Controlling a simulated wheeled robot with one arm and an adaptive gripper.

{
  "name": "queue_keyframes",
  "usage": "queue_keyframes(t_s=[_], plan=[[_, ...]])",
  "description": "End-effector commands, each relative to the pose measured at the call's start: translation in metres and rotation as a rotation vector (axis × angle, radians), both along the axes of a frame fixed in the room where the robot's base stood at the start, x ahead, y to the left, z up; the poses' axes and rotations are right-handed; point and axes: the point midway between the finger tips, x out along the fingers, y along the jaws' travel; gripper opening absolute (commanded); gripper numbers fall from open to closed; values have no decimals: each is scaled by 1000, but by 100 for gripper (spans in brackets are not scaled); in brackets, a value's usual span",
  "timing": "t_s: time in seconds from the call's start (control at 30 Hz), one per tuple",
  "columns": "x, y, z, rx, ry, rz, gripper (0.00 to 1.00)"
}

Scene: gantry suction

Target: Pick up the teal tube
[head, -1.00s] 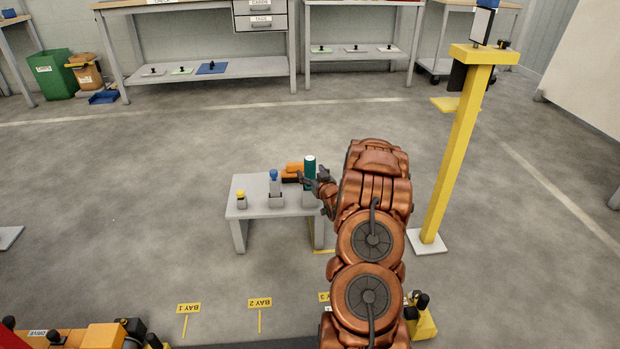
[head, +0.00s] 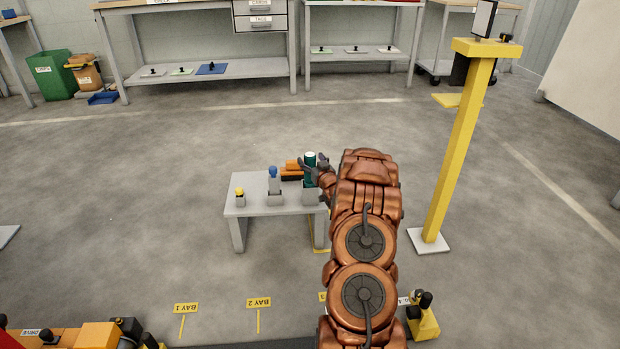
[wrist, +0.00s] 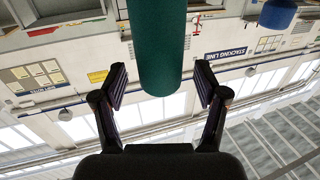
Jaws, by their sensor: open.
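The teal tube (head: 309,172) stands upright in a grey holder block (head: 311,196) at the right end of the small grey table (head: 262,208). In the wrist view the teal tube (wrist: 160,45) comes down from the top edge between the two fingers. My gripper (wrist: 161,80) is open, with a visible gap between each finger and the tube. In the head view my gripper (head: 314,170) is at the tube, partly hidden by my arm.
A blue-topped piece (head: 273,173) and a yellow-topped piece (head: 239,191) stand in blocks to the left on the table. A yellow post (head: 460,150) stands to the right, with open floor around the table.

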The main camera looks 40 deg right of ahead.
Motion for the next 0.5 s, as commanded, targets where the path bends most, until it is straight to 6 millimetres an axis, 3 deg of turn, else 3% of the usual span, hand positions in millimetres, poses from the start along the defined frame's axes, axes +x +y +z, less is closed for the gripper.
queue_keyframes(t_s=[0.2, 0.5], plan=[[13, -5, 1, -2, -2, 1, 73], [14, -5, 1, 0, -1, 0, 70]])
